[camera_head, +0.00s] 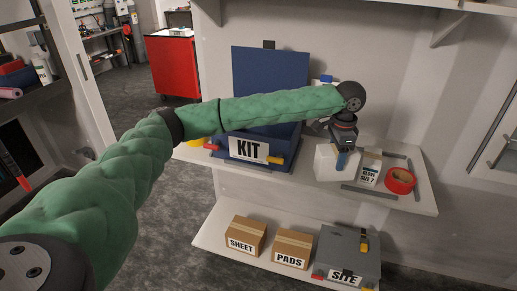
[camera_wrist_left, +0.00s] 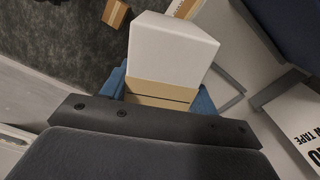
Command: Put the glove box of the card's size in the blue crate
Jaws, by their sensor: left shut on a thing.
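My left gripper (camera_head: 341,162) is shut on a white box (camera_head: 325,163) at the upper shelf, right of the blue KIT case. In the left wrist view the white box (camera_wrist_left: 168,48), with a tan lower part, sits between the blue fingers (camera_wrist_left: 160,95); no size print shows on it. A small upright piece (camera_head: 369,170) just right of it bears a label that seems to read glove size 7; I cannot tell whether it is card or box. The open blue case (camera_head: 228,148) labelled KIT is the only blue container I see. My right gripper is not in view.
A red tape roll (camera_head: 400,181) lies near the shelf's right end. Grey strips (camera_head: 368,192) lie on the upper shelf (camera_head: 422,200). Cartons marked SHEET (camera_head: 246,234) and PADS (camera_head: 293,248) and a grey SITE case (camera_head: 352,254) stand on the lower shelf. My left arm crosses before the KIT case.

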